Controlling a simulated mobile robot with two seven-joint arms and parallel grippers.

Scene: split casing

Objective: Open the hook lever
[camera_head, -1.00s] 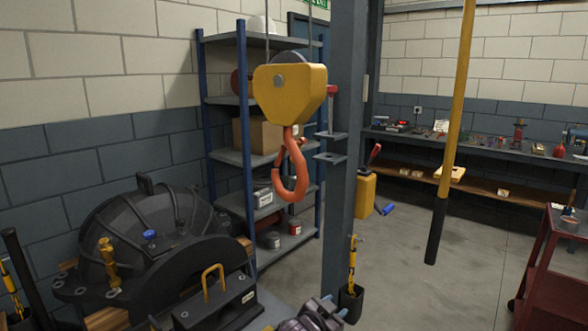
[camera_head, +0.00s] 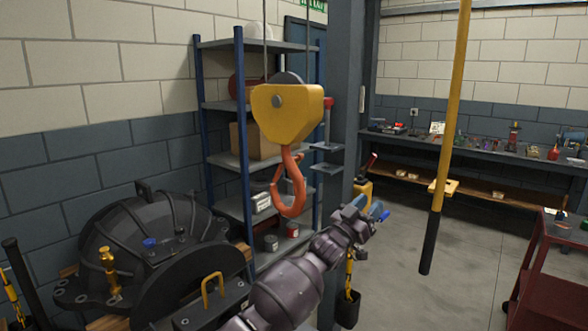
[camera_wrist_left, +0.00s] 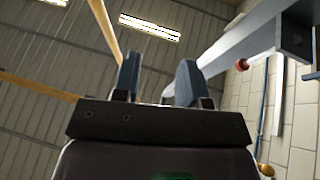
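An orange hook (camera_head: 296,200) hangs from a yellow hoist block (camera_head: 288,112) in the head view. A lever on the hook is too small to make out surely. A red-ended part (camera_head: 328,103) shows beside the grey column, and a red part (camera_wrist_left: 242,64) shows by the beam in the left wrist view. My left gripper (camera_head: 369,209) is to the right of the hook and slightly lower, apart from it in the picture. Its two blue-grey fingers (camera_wrist_left: 158,80) stand apart with nothing between them. My right gripper is in neither view.
The grey column (camera_head: 346,130) stands behind my left gripper. A yellow pole (camera_head: 448,110) hangs to the right. A black domed casing (camera_head: 150,235) sits at lower left, with metal shelves (camera_head: 230,205) behind the hook. Open floor (camera_head: 385,270) lies right of the column.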

